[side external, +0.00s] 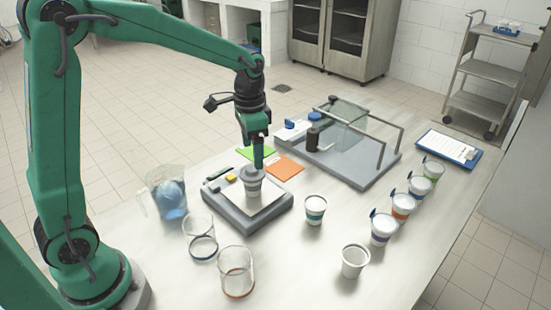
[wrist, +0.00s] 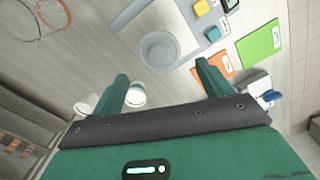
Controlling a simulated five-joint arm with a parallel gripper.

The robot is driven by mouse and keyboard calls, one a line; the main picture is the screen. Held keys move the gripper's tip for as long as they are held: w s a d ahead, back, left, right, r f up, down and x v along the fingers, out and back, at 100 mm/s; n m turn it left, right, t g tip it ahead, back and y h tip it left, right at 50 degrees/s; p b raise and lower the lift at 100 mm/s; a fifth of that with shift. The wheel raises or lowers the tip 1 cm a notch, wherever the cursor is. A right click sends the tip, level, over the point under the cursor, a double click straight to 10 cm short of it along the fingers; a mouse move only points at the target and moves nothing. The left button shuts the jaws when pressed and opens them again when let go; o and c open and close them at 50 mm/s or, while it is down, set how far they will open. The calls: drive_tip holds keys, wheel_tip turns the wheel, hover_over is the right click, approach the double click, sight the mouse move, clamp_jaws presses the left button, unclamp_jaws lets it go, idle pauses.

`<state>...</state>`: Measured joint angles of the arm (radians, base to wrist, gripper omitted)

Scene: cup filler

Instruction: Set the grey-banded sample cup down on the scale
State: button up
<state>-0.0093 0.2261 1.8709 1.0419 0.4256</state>
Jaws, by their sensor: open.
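The grey-banded sample cup (side external: 252,187) stands upright on the pale plate of the scale (side external: 240,219), in the side external view. In the wrist view the cup (wrist: 165,51) shows from above as a pale round shape near the edge of the scale's white plate (wrist: 160,17). My gripper (side external: 258,163) is just above and at the cup in the side view. In the wrist view my gripper (wrist: 166,76) has its two fingers spread, with the cup beyond their tips and nothing clamped. Whether a finger touches the cup is not clear.
A blue-filled jug (side external: 172,198) and two glass beakers (side external: 237,272) stand left and front. A teal-banded cup (side external: 315,209) and a white cup (side external: 354,261) are right of the scale. Several lidded cups stand farther right. A grey tray rig (side external: 355,170) and orange card (side external: 285,168) lie behind.

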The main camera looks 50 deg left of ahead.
drive_tip(key=shift+r, duration=1)
drive_tip(key=shift+s, duration=0.1)
drive_tip(key=shift+s+r, duration=0.4)
drive_tip(key=shift+r, duration=0.1)
drive_tip(key=s+r+n+t, duration=0.2)
drive_tip(key=s, duration=0.7)
drive_tip(key=s+r+n+t, duration=0.2)
drive_tip(key=s+r+t, duration=0.1)
drive_tip(key=s, duration=0.6)
drive_tip(key=shift+d+n+t, duration=0.2)
drive_tip(key=shift+n+t, duration=0.1)
drive_tip(key=shift+n, duration=0.1)
